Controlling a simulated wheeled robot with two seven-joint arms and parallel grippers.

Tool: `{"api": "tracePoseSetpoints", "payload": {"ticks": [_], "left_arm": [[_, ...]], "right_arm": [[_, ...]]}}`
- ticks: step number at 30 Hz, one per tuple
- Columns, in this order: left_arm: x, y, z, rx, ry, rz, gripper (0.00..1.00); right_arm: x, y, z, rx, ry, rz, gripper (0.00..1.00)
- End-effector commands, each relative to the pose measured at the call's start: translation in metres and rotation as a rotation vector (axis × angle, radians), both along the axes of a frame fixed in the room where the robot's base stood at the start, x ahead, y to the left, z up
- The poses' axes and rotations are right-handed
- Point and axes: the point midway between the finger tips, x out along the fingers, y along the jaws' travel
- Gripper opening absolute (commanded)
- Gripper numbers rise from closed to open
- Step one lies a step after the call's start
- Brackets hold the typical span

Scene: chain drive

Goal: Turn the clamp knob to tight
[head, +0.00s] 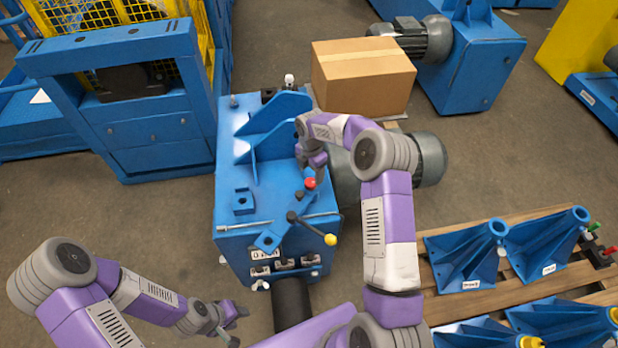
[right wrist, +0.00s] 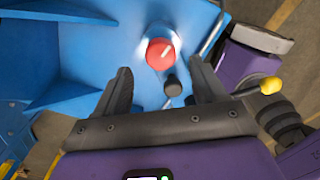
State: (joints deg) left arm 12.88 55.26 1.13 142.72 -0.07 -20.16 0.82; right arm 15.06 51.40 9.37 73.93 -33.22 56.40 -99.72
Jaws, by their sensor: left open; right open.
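A red round knob (head: 310,183) sits on the blue machine (head: 262,205) in the head view. In the right wrist view the red knob (right wrist: 160,54) shows a short white mark on its face, pointing up and to the right. My right gripper (head: 318,168) is open just above it in the head view. In the right wrist view its fingers (right wrist: 161,70) stand apart on either side of the knob, with no contact visible. My left gripper (head: 230,322) is open and empty, low in front of the machine, away from the knob.
A black lever with a yellow ball (head: 330,239) stands close to the knob, and a dark rounded knob (right wrist: 172,87) lies just below it in the wrist view. A cardboard box (head: 362,75) is behind. A pallet with blue brackets (head: 467,258) is at right.

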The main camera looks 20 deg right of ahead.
Motion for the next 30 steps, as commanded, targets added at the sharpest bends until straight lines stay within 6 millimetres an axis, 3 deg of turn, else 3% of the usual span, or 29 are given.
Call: {"api": "tracePoseSetpoints", "payload": {"ticks": [1,7,19,30], "left_arm": [[0.0,0.0,-0.003,0.0,0.0,0.0,0.43],[0.0,0.0,-0.009,0.0,0.0,0.0,0.43],[0.0,0.0,-0.01,0.0,-0.001,0.0,0.43],[0.0,0.0,-0.01,0.0,-0.001,0.0,0.43]], "right_arm": [[0.0,0.0,-0.012,0.0,0.002,0.0,0.71],[0.0,0.0,-0.038,0.001,0.0,-0.001,0.71],[0.0,0.0,-0.047,0.0,-0.001,-0.003,0.71],[0.0,0.0,-0.047,0.001,-0.002,-0.003,0.15]]}}
